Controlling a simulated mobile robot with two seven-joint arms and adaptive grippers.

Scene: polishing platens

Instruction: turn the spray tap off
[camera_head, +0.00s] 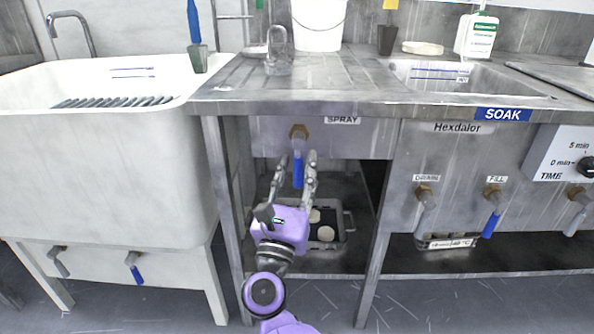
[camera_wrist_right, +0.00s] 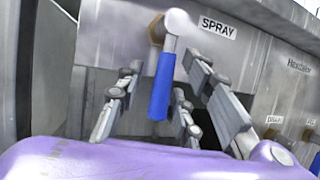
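The spray tap has a brass fitting (camera_head: 299,132) under the SPRAY label and a blue lever (camera_head: 298,172) that hangs straight down. The lever also shows in the right wrist view (camera_wrist_right: 161,85), pointing down from a grey pivot (camera_wrist_right: 178,24). My right gripper (camera_head: 297,160) is open, with its fingers on either side of the blue lever. A gap shows between the fingers and the lever in the right wrist view (camera_wrist_right: 160,82). I cannot tell whether any finger touches it. My left gripper is not in view.
The steel counter edge (camera_head: 270,108) overhangs the tap. A table leg (camera_head: 376,230) stands right of my right arm, and another (camera_head: 227,200) stands left. A tray (camera_head: 347,222) with pale round items sits on the shelf behind. Drain (camera_head: 425,198) and fill (camera_head: 492,212) taps are farther right.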

